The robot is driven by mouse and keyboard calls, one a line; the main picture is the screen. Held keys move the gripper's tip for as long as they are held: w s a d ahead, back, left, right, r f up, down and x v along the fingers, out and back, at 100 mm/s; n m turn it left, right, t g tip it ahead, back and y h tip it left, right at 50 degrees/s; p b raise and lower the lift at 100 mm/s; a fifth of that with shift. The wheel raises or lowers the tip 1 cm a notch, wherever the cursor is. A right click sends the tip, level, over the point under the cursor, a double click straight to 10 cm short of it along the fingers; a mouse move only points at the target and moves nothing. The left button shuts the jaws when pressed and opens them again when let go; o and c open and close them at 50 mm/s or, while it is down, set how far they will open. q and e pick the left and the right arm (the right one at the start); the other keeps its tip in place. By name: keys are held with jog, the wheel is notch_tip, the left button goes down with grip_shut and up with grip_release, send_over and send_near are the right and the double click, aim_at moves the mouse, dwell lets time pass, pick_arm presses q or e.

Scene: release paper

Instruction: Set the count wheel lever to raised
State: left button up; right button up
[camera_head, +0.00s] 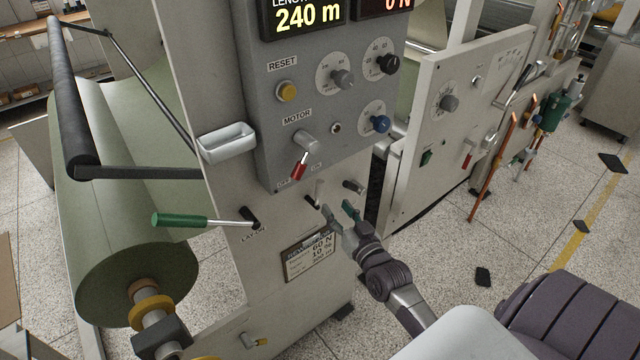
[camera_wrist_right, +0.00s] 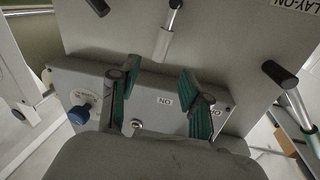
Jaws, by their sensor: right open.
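A short lever with a pale grey handle and a dark pivot (camera_head: 317,191), which I take for the count wheel lever, sits on the machine's front panel below the motor switch. Its label cannot be read. In the right wrist view this lever (camera_wrist_right: 163,42) shows just beyond the fingers, with its dark end at the top edge. My right gripper (camera_head: 341,211) is open and empty, just right of the lever in the head view. In the right wrist view its green-padded fingers (camera_wrist_right: 158,95) are spread apart. Any contact with the lever cannot be told. My left gripper is not in view.
The green-handled lay-on lever (camera_head: 182,220) sticks out at the left. The grey control box (camera_head: 315,100) with its red motor switch (camera_head: 299,167) overhangs above. A dark-tipped peg (camera_head: 354,187) is close to my right gripper. A framed plate (camera_head: 309,256) is below.

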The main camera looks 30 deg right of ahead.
aim_at(322, 190)
jog(key=w, duration=0.6)
jog(key=w+d+p, duration=0.1)
jog(key=w, duration=0.2)
jog(key=shift+w+f, duration=0.1)
jog(key=shift+w, duration=0.3)
grip_shut()
